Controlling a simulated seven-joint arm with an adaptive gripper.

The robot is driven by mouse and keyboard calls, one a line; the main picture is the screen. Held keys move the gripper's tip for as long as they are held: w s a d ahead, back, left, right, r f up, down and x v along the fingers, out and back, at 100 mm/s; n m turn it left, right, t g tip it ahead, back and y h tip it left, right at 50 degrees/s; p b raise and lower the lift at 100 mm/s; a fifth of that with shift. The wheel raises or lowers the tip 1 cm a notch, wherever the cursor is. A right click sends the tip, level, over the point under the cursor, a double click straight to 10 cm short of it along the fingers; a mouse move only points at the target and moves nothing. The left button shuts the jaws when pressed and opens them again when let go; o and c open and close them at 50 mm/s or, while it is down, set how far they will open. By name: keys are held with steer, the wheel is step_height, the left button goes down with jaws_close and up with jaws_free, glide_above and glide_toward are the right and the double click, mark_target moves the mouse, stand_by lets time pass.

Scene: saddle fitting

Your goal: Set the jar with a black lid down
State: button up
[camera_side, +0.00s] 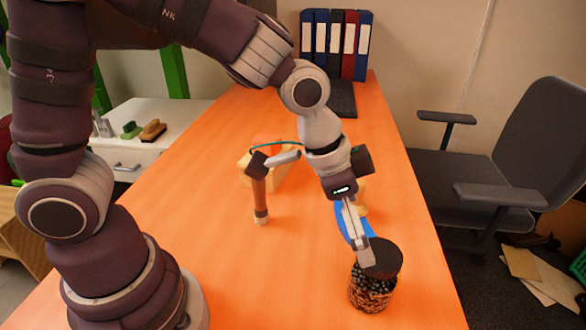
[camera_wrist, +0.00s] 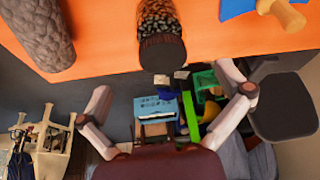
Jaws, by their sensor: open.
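The jar with a black lid (camera_side: 372,291) stands upright on the orange table near its front right edge. It looks clear, with dark and brown contents. In the wrist view the jar (camera_wrist: 160,18) is at the top middle, its dark lid facing the camera. My gripper (camera_side: 363,248) is at the lid's height, its fingertips by the lid's left side. In the wrist view the fingers of my gripper (camera_wrist: 166,80) are spread wide, one on each side of the picture, with the lid between and beyond them. Whether a fingertip touches the lid is unclear.
A blue item (camera_side: 353,222) with a yellowish part lies behind the jar. A hammer-like tool (camera_side: 260,195) and a yellow block (camera_side: 244,171) are further left. A rough grey cylinder (camera_wrist: 37,35) lies on the table. Binders (camera_side: 336,45) stand at the back.

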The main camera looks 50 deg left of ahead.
steer(key=s+a+r+n+t+y, duration=0.1)
steer(key=s+a+r+n+y, duration=0.1)
steer(key=s+a+r+n, duration=0.5)
steer(key=s+a, duration=0.2)
steer(key=a, duration=0.3)
steer(key=shift+s+a+r+t+y, duration=0.15)
steer(key=shift+s+a+t+y, duration=0.15)
steer(key=shift+t+y, duration=0.1)
